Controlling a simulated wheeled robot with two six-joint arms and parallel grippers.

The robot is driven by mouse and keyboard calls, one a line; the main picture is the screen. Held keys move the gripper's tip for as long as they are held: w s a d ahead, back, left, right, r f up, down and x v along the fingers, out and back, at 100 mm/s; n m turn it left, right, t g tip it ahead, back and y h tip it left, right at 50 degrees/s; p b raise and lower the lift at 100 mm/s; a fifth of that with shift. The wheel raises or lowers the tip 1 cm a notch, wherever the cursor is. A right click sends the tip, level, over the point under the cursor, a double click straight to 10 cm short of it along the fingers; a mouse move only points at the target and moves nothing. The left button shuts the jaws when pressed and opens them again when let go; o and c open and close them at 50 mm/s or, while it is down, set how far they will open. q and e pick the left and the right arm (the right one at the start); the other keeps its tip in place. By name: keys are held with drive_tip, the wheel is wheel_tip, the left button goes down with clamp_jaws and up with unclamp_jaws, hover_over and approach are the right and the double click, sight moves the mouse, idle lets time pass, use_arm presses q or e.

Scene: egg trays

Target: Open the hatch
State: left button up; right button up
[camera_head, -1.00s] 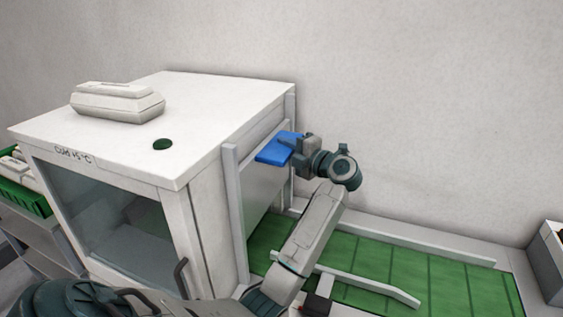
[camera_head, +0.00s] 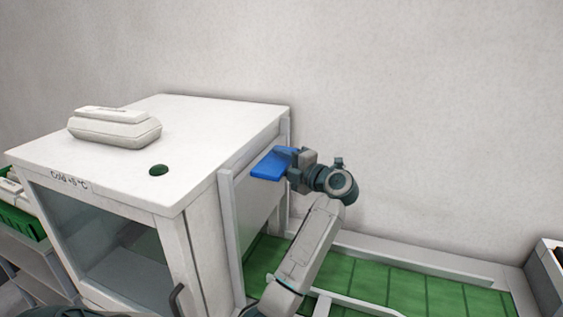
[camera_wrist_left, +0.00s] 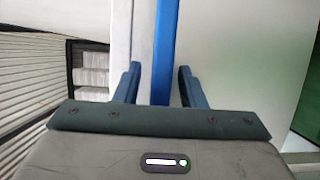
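The hatch (camera_head: 256,204) is a light panel set between two upright rails on the right side of the white cold box (camera_head: 195,127). A blue handle plate (camera_head: 270,167) sticks out from it near the top. My left gripper (camera_head: 294,164) is at the right end of the handle. In the left wrist view, the blue handle (camera_wrist_left: 163,50) runs between the two dark fingers of the left gripper (camera_wrist_left: 158,88). A gap shows at the left finger; the right finger is very near the handle. My right gripper is not in view.
A pale egg carton (camera_head: 115,130) lies on top of the box. A green conveyor belt (camera_head: 375,280) with grey side rails runs right from under the hatch. A green crate (camera_head: 20,220) stands at far left, and a grey bin (camera_head: 546,275) at far right.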

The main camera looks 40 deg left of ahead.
use_arm(q)
drive_tip(key=shift+d+f+b, duration=0.2)
drive_tip(key=shift+d+b, duration=0.15)
drive_tip(key=shift+d, duration=0.15)
drive_tip(key=s+d+b, duration=0.1)
drive_tip(key=d+b, duration=0.3)
drive_tip(key=d, duration=0.5)
drive_tip(key=shift+d+r, duration=0.2)
drive_tip(key=shift+d, duration=0.2)
drive_tip(key=shift+f, duration=0.1)
